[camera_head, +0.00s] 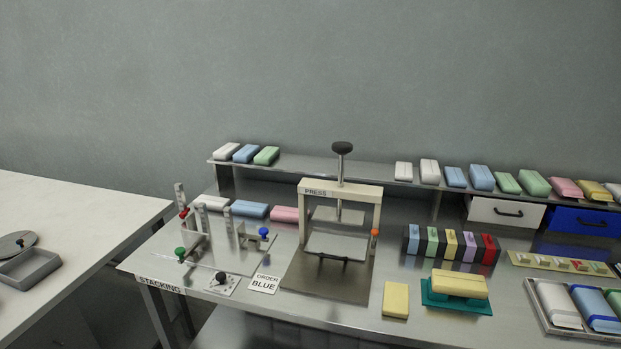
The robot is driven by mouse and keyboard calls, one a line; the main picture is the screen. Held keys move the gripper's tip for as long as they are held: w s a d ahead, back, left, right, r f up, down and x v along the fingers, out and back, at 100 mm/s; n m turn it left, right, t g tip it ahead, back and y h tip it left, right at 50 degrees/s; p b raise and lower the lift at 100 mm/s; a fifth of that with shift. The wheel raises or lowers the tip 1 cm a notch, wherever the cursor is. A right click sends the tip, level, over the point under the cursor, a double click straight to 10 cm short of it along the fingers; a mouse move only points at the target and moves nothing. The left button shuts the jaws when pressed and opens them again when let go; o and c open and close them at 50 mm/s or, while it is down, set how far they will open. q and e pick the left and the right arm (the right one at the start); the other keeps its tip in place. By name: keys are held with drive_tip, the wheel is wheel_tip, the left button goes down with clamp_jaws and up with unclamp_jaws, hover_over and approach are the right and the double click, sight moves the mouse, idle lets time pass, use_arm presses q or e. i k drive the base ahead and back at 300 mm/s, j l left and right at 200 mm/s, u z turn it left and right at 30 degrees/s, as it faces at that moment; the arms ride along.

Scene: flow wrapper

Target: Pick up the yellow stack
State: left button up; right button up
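A yellow block (396,300) lies flat on the steel table near its front edge. To its right, a larger yellow piece (459,283) sits on a green holder (464,305). It seems to have a seam along its side, like layers one on another. I cannot tell which of the two is the yellow stack. Another yellow block (594,191) lies on the raised shelf at the right. Neither of my grippers is in view.
A press (340,190) with a frame and knob stands left of the yellow pieces. A colored divider rack (451,245) stands behind them. A tray (547,322) of wrapped blocks is at the right. An "ORDER BLUE" card (264,284) lies by the stacking fixture (205,245).

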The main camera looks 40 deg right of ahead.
sight(442, 281)
drive_tip(key=z, duration=2.15)
